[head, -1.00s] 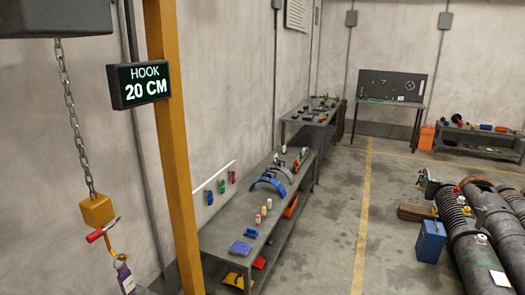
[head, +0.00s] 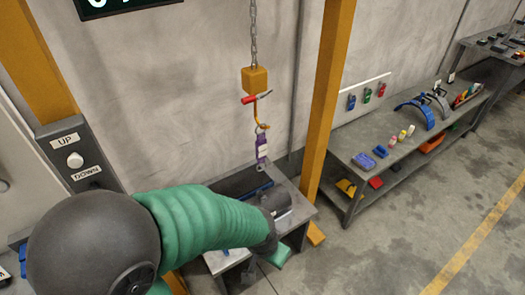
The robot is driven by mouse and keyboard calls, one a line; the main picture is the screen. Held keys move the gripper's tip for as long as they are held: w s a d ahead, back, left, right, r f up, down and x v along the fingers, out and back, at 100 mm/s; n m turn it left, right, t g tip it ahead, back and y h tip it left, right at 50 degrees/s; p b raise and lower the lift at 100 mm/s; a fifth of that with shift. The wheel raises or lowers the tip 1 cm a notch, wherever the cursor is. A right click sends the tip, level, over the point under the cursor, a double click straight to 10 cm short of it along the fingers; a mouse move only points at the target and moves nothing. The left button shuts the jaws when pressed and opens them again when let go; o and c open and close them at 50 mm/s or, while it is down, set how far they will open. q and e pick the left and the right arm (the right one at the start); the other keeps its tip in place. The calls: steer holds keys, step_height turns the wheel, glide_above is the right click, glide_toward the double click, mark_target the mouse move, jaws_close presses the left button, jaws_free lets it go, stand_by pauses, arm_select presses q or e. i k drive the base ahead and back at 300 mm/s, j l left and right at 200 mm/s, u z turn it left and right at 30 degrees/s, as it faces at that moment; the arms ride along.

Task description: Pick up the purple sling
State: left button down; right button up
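A purple strap-like item with a pale label, which looks like the purple sling (head: 262,148), hangs from the hook (head: 262,118) below an orange block on a chain. It hangs upright just above the grey bench (head: 226,188). My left arm, in a green ribbed sleeve, reaches in from the left. Its dark gripper end (head: 268,242) is low over the bench's front edge, below and apart from the purple item. I cannot make out its fingers. My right gripper is not in view.
A panel marked UP and DOWN (head: 75,155) is on the left yellow post. Another yellow post (head: 328,95) stands right of the chain. A long bench (head: 400,150) with small coloured items, including a blue-violet folded one (head: 363,160), runs right. The floor at right is clear.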

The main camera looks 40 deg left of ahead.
mark_target(261, 142)
steer(key=i+u, duration=0.1)
steer(key=u, duration=0.85)
steer(key=i+l+u, duration=0.1)
steer(key=u, duration=0.4)
steer(key=i+u, duration=0.1)
steer(key=u, duration=0.35)
steer(key=i+l+u, duration=0.3)
steer(key=l, duration=0.2)
steer(key=l+u, duration=0.3)
steer(key=l, duration=0.2)
steer(key=i+l+u, duration=0.1)
steer(key=l+u, duration=0.2)
steer(key=l, duration=0.75)
